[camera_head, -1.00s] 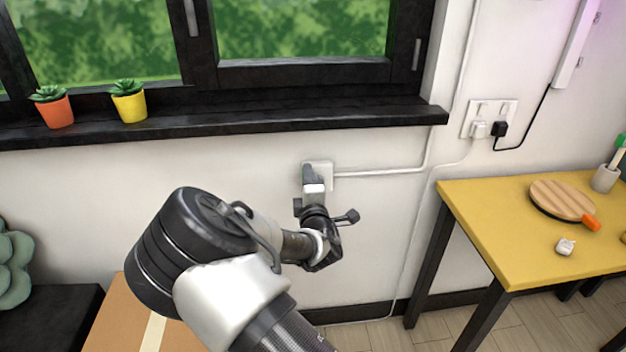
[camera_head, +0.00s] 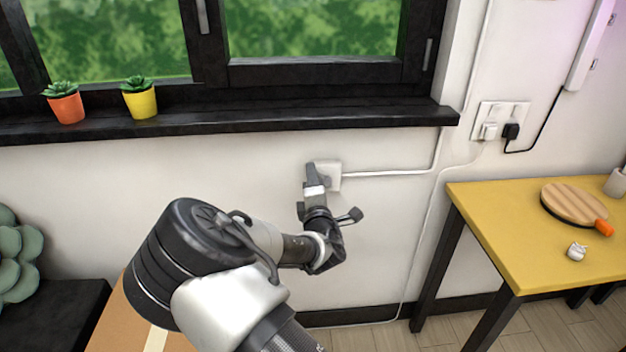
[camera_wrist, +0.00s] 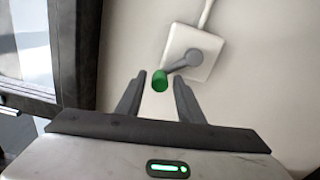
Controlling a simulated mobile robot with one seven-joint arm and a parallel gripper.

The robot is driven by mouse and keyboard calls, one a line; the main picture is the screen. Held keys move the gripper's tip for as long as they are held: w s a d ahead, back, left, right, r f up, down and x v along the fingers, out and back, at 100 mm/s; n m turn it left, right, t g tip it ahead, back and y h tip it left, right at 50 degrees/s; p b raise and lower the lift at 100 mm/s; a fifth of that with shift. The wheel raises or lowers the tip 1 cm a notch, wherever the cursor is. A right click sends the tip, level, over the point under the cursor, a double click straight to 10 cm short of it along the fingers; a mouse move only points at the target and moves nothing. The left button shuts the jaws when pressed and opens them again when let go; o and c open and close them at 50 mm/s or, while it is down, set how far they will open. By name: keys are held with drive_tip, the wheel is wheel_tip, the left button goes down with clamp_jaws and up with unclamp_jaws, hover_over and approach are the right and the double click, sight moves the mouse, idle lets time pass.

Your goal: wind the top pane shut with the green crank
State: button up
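The crank's green knob (camera_wrist: 160,82) shows in the wrist view, on a grey crank arm (camera_wrist: 184,63) that comes from a square white wall plate (camera_wrist: 207,48). My gripper (camera_wrist: 159,76) is open, and the knob appears between its fingertips with a small gap on each side. How deep the knob sits between the fingers is hard to tell. In the head view my gripper (camera_head: 314,178) is in front of the left part of the wall plate (camera_head: 334,176), and the crank is hidden. Dark-framed window panes (camera_head: 315,28) stand above; their upper parts are out of view.
A dark window sill (camera_head: 250,118) juts out above my gripper, holding an orange pot (camera_head: 66,108) and a yellow pot (camera_head: 141,104). A yellow table (camera_head: 500,235) stands to the right. The wall around the plate is clear except for a white conduit (camera_head: 390,172).

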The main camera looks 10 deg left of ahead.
idle(0.3)
drive_tip(key=p+v, duration=0.2)
drive_tip(key=v, duration=1.5)
drive_tip(key=shift+s+d+r, duration=0.1)
drive_tip(key=shift+s, duration=0.1)
